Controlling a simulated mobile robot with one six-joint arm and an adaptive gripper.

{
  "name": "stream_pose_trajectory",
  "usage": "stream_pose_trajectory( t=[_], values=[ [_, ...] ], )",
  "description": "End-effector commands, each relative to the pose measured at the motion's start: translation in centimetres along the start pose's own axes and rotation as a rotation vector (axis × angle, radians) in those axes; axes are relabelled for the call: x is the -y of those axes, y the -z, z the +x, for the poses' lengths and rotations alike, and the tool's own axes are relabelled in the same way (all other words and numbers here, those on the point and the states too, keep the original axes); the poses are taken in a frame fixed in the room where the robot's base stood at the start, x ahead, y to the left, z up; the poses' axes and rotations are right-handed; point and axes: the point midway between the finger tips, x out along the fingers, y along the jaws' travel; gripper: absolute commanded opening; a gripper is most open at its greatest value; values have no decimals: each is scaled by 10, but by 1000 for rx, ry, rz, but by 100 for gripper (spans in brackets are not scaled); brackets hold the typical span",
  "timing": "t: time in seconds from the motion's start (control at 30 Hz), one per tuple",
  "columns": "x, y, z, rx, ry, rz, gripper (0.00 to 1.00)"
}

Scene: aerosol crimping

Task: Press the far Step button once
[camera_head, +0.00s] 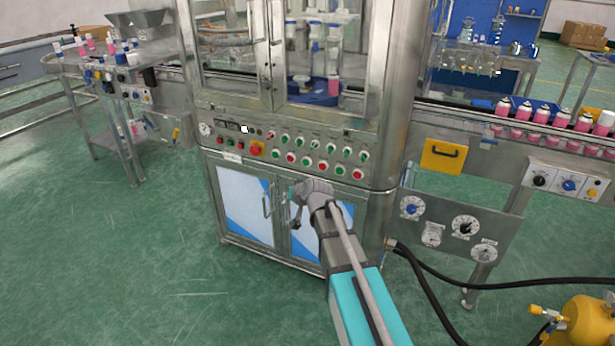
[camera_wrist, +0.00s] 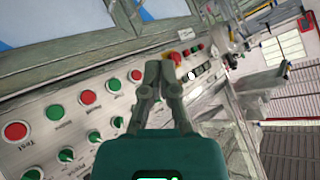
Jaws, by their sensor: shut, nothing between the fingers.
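The machine's control panel (camera_head: 240,143) crosses the steel cabinet front, with rows of green and red buttons and knobs. It also shows tilted in the wrist view (camera_wrist: 40,112). I cannot read which control is the Step button. My gripper (camera_head: 290,196) is shut and empty, in front of the cabinet doors, below the panel in the picture. In the wrist view my fingertips (camera_wrist: 162,66) appear over the panel near a red emergency knob (camera_wrist: 174,57). Contact cannot be told. A red button (camera_wrist: 15,131) labelled "Test" is at the lower left.
Glazed doors (camera_head: 330,55) stand above the panel. Cabinet doors (camera_head: 243,205) with handles are below. A conveyor with pink bottles (camera_head: 520,112) and a panel with gauges (camera_head: 465,227) are on the right. Black hoses run to a yellow tank (camera_head: 590,322). Green floor is open at left.

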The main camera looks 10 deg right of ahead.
Motion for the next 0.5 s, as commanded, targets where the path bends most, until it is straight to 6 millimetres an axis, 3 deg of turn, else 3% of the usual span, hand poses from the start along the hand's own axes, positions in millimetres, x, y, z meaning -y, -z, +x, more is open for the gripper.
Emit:
stream_pose_trajectory(
  t=[0.03, 0.2, 0.5],
  values=[
    [-8, 2, 21, -47, 12, 15, 0],
    [-19, 27, 57, -214, 46, 72, 0],
    [-43, 63, 96, -457, 66, 174, 0]
  ],
)
